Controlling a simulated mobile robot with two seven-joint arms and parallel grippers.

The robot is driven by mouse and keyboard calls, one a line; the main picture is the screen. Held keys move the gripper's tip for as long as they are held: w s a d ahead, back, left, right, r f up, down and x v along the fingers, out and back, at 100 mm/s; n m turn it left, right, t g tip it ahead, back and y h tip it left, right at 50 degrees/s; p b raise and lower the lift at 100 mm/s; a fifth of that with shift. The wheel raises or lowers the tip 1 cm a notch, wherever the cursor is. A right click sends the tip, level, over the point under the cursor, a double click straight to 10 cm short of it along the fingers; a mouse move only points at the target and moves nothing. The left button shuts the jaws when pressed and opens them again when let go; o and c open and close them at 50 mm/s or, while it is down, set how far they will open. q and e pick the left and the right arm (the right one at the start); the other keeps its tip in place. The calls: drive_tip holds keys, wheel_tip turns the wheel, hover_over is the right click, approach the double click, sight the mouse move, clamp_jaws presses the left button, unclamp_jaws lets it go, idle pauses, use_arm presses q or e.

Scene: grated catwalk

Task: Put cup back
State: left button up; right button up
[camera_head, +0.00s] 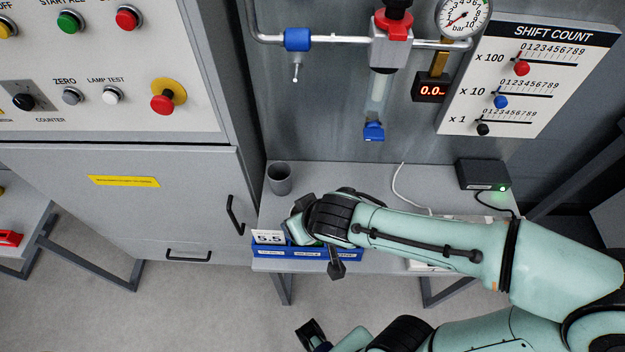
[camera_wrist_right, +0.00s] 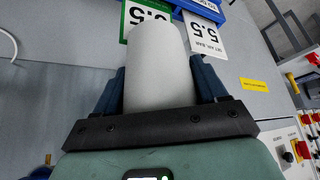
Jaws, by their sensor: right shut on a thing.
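My right gripper (camera_head: 312,222) is over the front left of the grey bench, its arm coming in from the right. In the right wrist view its dark fingers (camera_wrist_right: 160,92) are shut on a pale grey cylinder (camera_wrist_right: 158,68), which looks like a cup; in the head view the gripper and arm hide it. A darker grey, open-topped cup (camera_head: 280,179) stands upright on the bench, behind and left of this gripper and apart from it. My left gripper (camera_head: 312,332) is low at the bottom edge, in front of the bench; its jaws are unclear.
A blue tray (camera_head: 290,252) with 5.5 cards (camera_head: 268,237) lies along the bench's front edge, beside my right gripper. A black box (camera_head: 483,174) and white cable stand at the bench's right. Pipework with a blue-tipped nozzle (camera_head: 374,131) hangs behind. A cabinet (camera_head: 120,200) borders the left.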

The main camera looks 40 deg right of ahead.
use_arm(q)
drive_tip(key=w+r+p, duration=0.4)
drive_tip(key=r+p, duration=0.2)
drive_tip(key=r, duration=0.1)
use_arm(e)
drive_tip(key=w+d, duration=1.1)
drive_tip(key=w, duration=0.2)
wheel_tip(320, 180, down, 8)
drive_tip(key=b, duration=0.3)
drive_tip(key=shift+s+d+r, duration=0.1)
drive_tip(key=shift+s+r, duration=0.05)
drive_tip(key=shift+r, duration=0.05)
drive_tip(key=shift+s+f, duration=0.2)
drive_tip(key=shift+f, duration=0.1)
drive_tip(key=f, duration=0.1)
drive_tip(key=f+b, duration=0.2)
drive_tip(key=shift+w+f, duration=0.3)
drive_tip(key=shift+f, duration=0.05)
drive_tip(key=shift+w+d+p, duration=0.3)
drive_tip(key=shift+w+p, duration=0.15)
drive_tip(key=shift+w, duration=0.05)
drive_tip(key=shift+c, duration=0.5)
use_arm(q)
drive_tip(key=s+f, duration=0.2)
drive_tip(key=f, duration=0.1)
drive_tip(key=s+f, duration=0.1)
drive_tip(key=shift+f, duration=0.35)
